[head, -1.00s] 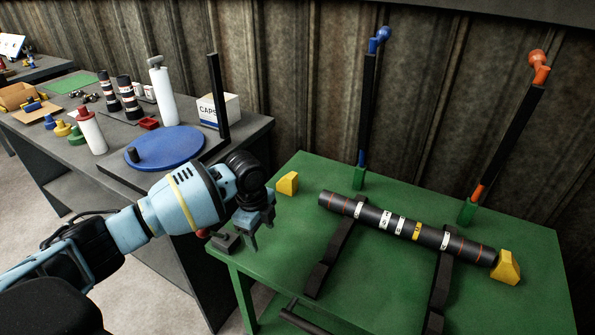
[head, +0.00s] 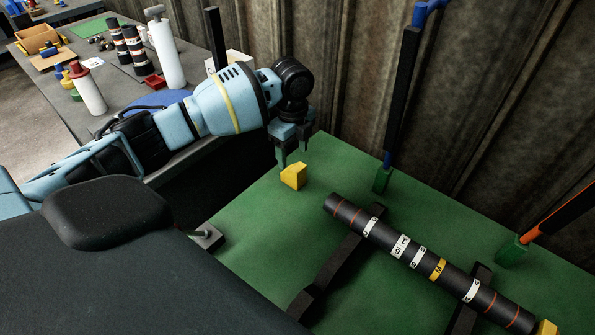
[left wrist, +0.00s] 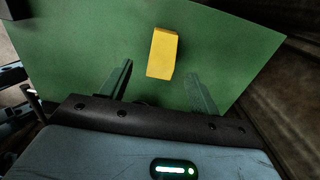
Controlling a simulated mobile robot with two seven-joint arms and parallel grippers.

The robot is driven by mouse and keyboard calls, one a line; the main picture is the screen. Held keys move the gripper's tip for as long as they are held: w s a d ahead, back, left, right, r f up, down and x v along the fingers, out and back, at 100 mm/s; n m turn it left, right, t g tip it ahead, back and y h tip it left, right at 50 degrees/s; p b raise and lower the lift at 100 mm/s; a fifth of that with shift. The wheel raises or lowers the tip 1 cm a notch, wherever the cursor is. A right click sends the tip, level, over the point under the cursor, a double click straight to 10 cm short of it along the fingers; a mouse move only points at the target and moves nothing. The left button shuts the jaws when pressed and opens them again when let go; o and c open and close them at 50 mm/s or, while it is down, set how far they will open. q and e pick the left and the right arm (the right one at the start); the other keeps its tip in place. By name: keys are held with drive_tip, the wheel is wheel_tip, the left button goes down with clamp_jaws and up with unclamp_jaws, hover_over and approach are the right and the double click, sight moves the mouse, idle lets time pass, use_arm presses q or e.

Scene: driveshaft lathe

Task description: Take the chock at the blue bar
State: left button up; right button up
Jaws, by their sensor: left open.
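The blue bar (head: 401,90) stands upright in a green socket at the table's back. My left gripper (head: 294,160) is open and empty, just above and behind the chock in the head view. In the left wrist view the chock (left wrist: 162,53) lies beyond and between the two spread fingers (left wrist: 158,88). A second yellow chock (head: 547,328) shows at the shaft's right end. My right gripper is not seen.
The dark banded shaft (head: 430,262) rests across black supports on the green table (head: 262,239). An orange bar (head: 560,217) stands at the right. A small grey block with a knob (head: 207,237) sits at the table's left edge. A corrugated wall rises behind.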

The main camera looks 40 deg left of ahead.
sight(294, 166)
use_arm(q)
drive_tip(key=shift+w+f, duration=0.15)
drive_tip(key=shift+f, duration=3.75)
drive_tip(key=c, duration=1.2)
